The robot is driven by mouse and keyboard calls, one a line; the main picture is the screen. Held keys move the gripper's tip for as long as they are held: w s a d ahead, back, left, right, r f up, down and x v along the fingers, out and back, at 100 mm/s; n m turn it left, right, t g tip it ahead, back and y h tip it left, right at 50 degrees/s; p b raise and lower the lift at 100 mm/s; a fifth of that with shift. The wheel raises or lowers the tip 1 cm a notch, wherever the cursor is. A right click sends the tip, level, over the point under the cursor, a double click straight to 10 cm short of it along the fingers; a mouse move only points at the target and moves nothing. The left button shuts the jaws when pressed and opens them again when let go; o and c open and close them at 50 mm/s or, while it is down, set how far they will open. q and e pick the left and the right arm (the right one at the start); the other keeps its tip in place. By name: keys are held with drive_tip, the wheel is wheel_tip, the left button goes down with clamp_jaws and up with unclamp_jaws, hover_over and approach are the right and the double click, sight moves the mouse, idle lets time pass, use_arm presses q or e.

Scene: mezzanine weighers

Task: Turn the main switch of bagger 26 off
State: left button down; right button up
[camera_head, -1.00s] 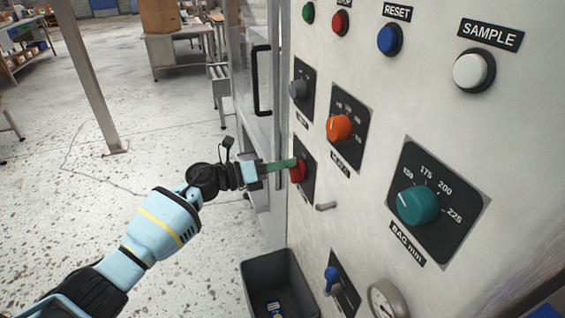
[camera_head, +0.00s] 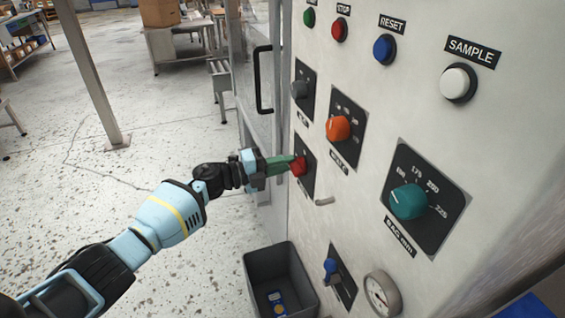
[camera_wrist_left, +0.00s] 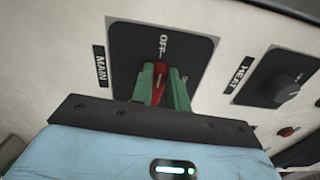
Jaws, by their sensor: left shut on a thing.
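The red main switch (camera_head: 299,167) sits on a dark plate (camera_head: 308,181) on the pale panel. In the left wrist view the red handle (camera_wrist_left: 160,78) shows between green fingertips, beside a MAIN label (camera_wrist_left: 100,66). The OFF mark (camera_wrist_left: 165,44) is on the plate just beyond the handle, and the handle's tip points towards it. My left gripper (camera_head: 289,164) is shut on the red handle; its fingers hide part of it. My right gripper is not in view.
The panel also carries a grey knob (camera_head: 299,89), orange knob (camera_head: 338,128), teal knob (camera_head: 408,201), blue lever (camera_head: 330,267) and gauge (camera_head: 381,293). A small metal peg (camera_head: 324,201) sticks out below the switch. A grey bin (camera_head: 305,286) stands below.

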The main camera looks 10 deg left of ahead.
use_arm(q)
drive_tip(key=shift+n, duration=0.5)
drive_tip(key=c, duration=1.4)
unclamp_jaws()
drive_tip(key=shift+o, duration=0.2)
drive_tip(key=shift+f, duration=0.1)
drive_tip(key=v, duration=0.7)
drive_tip(key=shift+s+a, duration=0.25)
drive_tip(key=shift+a, duration=0.1)
